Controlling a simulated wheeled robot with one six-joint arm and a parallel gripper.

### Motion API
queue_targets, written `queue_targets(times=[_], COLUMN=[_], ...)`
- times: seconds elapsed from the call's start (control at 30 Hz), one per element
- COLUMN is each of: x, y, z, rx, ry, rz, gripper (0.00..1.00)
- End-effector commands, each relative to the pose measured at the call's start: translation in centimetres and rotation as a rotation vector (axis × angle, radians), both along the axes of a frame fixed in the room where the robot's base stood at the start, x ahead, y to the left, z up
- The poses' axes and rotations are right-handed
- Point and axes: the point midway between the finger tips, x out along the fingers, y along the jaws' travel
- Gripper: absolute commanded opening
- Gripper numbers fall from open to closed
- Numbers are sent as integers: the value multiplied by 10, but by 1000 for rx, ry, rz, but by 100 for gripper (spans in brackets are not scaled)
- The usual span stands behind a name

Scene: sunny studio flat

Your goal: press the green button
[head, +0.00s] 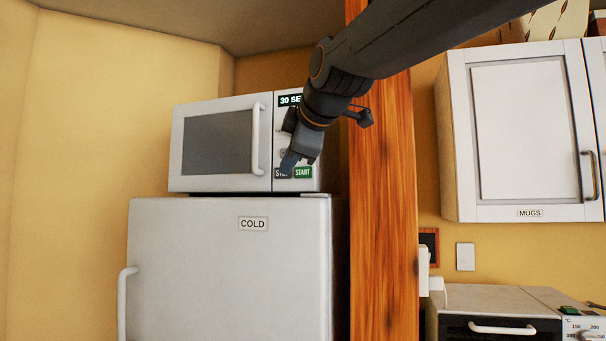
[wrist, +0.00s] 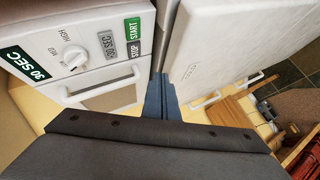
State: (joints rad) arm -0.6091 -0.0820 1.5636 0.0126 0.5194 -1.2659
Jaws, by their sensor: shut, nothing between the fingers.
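The green START button (head: 303,172) is at the lower right of the microwave's (head: 217,144) control panel. It also shows in the wrist view (wrist: 132,28), uncovered, beside the dark STOP button (wrist: 131,52). My gripper (head: 288,166) is shut and empty. In the head view its tip overlaps the STOP button, just left of the green button. In the wrist view the closed fingertips (wrist: 158,82) lie off the panel's edge, nearer STOP than START. I cannot tell whether the tip touches the panel.
The microwave stands on a white fridge (head: 230,270) labelled COLD. A wooden post (head: 383,220) rises close to the right. A MUGS cupboard (head: 520,135) and an oven (head: 500,310) are farther right. A dial (wrist: 75,56) is on the microwave panel.

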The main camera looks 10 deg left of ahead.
Motion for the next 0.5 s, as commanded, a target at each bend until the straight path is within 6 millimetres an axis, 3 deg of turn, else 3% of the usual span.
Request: queue_targets(times=[0.27, 0.5], x=[1, 21], y=[1, -1], z=[-1, -2], rx=[1, 2], ry=[2, 4], rz=[-1, -2], gripper=[0, 0])
